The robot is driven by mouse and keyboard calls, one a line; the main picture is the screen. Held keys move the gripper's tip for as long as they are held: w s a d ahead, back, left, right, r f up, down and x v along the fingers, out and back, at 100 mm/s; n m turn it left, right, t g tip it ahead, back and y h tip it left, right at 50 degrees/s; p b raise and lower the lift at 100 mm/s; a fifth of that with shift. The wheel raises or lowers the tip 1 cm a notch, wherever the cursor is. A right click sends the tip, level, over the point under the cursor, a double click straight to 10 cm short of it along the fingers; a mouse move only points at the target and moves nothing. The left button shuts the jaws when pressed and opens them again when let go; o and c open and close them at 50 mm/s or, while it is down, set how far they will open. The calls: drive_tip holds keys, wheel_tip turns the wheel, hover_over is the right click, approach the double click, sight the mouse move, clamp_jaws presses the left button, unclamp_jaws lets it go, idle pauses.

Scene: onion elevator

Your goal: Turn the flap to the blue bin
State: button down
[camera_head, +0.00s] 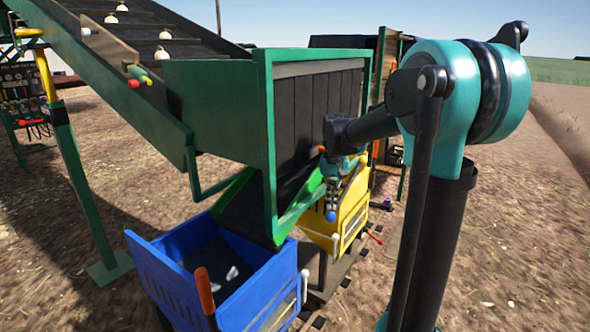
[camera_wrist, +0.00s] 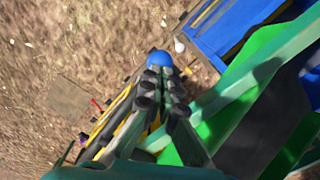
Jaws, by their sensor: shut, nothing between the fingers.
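The flap (camera_head: 250,207), a black board with bright green edges, hangs under the green hopper (camera_head: 216,110). It slopes down to the left, its low end by the blue bin (camera_head: 167,285). My gripper (camera_head: 331,203) is shut and points down, right of the flap and in front of the yellow bin (camera_head: 355,200). A blue ball knob (camera_head: 331,217) shows at its fingertips. In the wrist view the knob (camera_wrist: 160,59) lies just beyond the closed fingers (camera_wrist: 161,80), beside the flap's green edge (camera_wrist: 215,105). I cannot tell whether they touch.
A conveyor (camera_head: 135,75) carrying several white onions rises to the upper left. An orange handle (camera_head: 205,290) stands on the blue bin's near edge. A green support post (camera_head: 85,190) stands at left. Dry open ground lies around.

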drive_tip(key=s+d+r, duration=0.3)
drive_tip(key=d+r, duration=0.1)
drive_tip(key=r, duration=0.1)
idle(0.6)
drive_tip(key=s+f+n+t, duration=0.1)
drive_tip(key=s+f+t, duration=0.3)
drive_tip(key=s+f, duration=1.5)
drive_tip(key=shift+f, duration=0.3)
